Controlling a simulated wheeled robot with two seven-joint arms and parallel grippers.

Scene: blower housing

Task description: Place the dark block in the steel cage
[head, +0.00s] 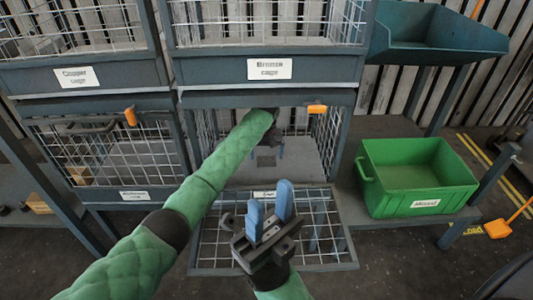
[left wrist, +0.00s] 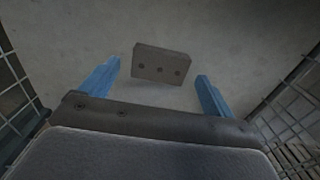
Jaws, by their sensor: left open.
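The dark block (left wrist: 162,64), grey-brown with a row of three holes, lies on the flat cage floor in the left wrist view. It also shows small in the head view (head: 266,161). My left gripper (left wrist: 158,88) is open and empty, with the block just beyond and between its blue fingertips. In the head view my left gripper (head: 268,150) is inside the lower middle cage (head: 343,125), whose mesh front (head: 330,232) is folded down. That cage's label is mostly hidden.
A closed mesh cage (head: 110,155) stands at left. Copper (head: 75,77) and Bronze (head: 270,68) labels mark the upper cages. A green bin (head: 415,178) sits on the right shelf, below a dark teal tray (head: 440,38). Wire walls flank my left gripper closely.

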